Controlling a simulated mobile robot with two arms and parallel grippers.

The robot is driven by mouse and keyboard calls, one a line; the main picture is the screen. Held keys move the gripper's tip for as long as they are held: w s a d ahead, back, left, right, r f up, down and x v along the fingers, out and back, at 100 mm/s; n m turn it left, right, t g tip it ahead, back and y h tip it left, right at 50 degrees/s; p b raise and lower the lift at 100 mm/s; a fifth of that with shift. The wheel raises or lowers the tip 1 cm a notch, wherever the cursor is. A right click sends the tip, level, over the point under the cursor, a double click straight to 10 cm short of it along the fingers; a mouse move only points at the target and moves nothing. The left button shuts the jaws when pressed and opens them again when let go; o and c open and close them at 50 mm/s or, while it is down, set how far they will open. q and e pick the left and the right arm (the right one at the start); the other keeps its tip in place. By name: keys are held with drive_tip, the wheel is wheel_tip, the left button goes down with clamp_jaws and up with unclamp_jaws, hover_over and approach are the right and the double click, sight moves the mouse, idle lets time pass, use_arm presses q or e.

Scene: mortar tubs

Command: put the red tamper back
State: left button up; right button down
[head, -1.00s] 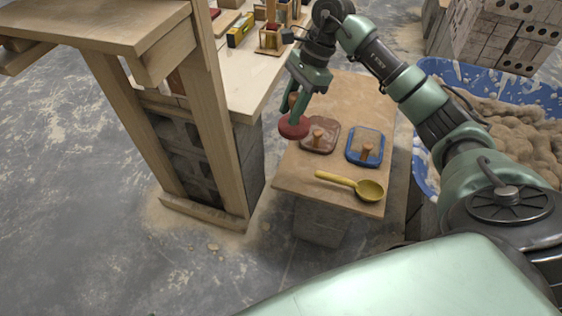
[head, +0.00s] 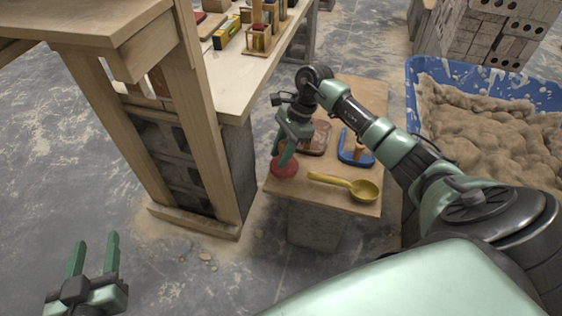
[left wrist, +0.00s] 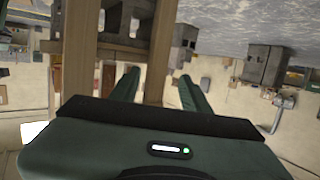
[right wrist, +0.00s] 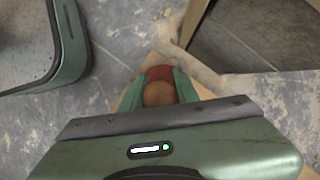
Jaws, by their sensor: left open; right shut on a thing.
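The red tamper has a round red base (head: 284,167) at the front left corner of the small wooden table (head: 300,198) in the head view. My right gripper (head: 283,152) is shut on the tamper's handle from above. In the right wrist view the tamper's rounded brown handle top (right wrist: 159,94) sits between the fingers, with the red base (right wrist: 160,73) beyond it. I cannot tell whether the base touches the table. My left gripper (head: 95,245) is open and empty over the floor at the lower left, away from the table.
A brown-based tool (head: 318,140), a blue-based tool (head: 345,152) and a yellow ladle (head: 362,190) lie on the small table. A blue tub (head: 412,68) of mortar stands right. A workbench (head: 225,85) and wooden frame (head: 190,120) stand left.

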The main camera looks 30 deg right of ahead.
wheel_tip(320, 180, down, 3)
drive_tip(key=shift+f+b, duration=0.1)
drive_tip(key=shift+b, duration=0.2)
use_arm(q)
drive_tip(key=r, duration=0.1)
drive_tip(key=r+t, duration=0.1)
drive_tip(key=w+r+t, duration=0.1)
drive_tip(key=shift+d+r+h, duration=0.25)
drive_tip(key=shift+d+h, duration=0.15)
use_arm(e)
drive_tip(key=shift+f, duration=0.1)
drive_tip(key=c, duration=1.1)
unclamp_jaws()
use_arm(q)
drive_tip(key=shift+r+t, duration=0.4)
drive_tip(key=shift+r, duration=0.1)
use_arm(e)
drive_tip(key=shift+o, duration=0.2)
